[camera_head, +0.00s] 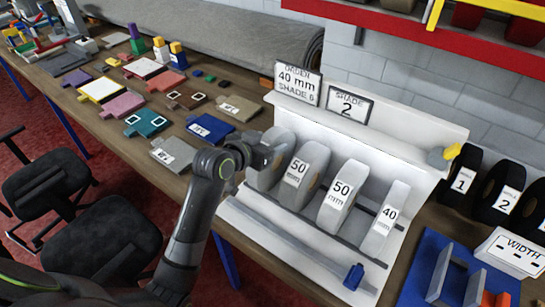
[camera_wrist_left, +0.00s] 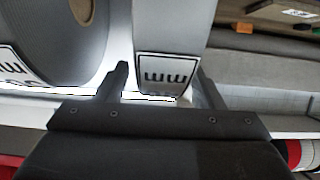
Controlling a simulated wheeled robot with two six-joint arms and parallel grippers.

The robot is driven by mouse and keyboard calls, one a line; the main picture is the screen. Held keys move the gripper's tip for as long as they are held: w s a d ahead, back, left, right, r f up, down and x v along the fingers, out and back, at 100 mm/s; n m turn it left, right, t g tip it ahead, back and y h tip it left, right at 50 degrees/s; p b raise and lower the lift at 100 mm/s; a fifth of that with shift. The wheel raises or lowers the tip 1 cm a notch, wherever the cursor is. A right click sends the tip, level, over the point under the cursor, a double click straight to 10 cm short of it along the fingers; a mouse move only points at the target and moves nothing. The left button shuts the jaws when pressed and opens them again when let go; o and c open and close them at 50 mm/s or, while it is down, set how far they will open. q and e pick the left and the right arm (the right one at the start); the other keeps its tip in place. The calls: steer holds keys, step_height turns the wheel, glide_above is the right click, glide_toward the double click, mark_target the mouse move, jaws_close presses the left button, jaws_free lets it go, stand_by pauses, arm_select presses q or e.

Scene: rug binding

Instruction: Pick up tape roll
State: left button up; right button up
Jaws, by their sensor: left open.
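In the left wrist view, my open fingers (camera_wrist_left: 165,88) are on either side of a roll's label (camera_wrist_left: 165,70), which reads "mm" upside down. I cannot tell whether they touch it. Another labelled roll (camera_wrist_left: 50,40) stands beside it. My right gripper is not in view.
An order sign (camera_head: 298,87) reads 40 mm, shade 6. Dark numbered rolls (camera_head: 460,183) and a blue tray (camera_head: 425,262) are at the right. Coloured sample pieces (camera_head: 147,122) cover the table at the left.

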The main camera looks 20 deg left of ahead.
arm_select(q)
jaws_close()
stand_by(0.5)
steer(key=shift+r, duration=0.1)
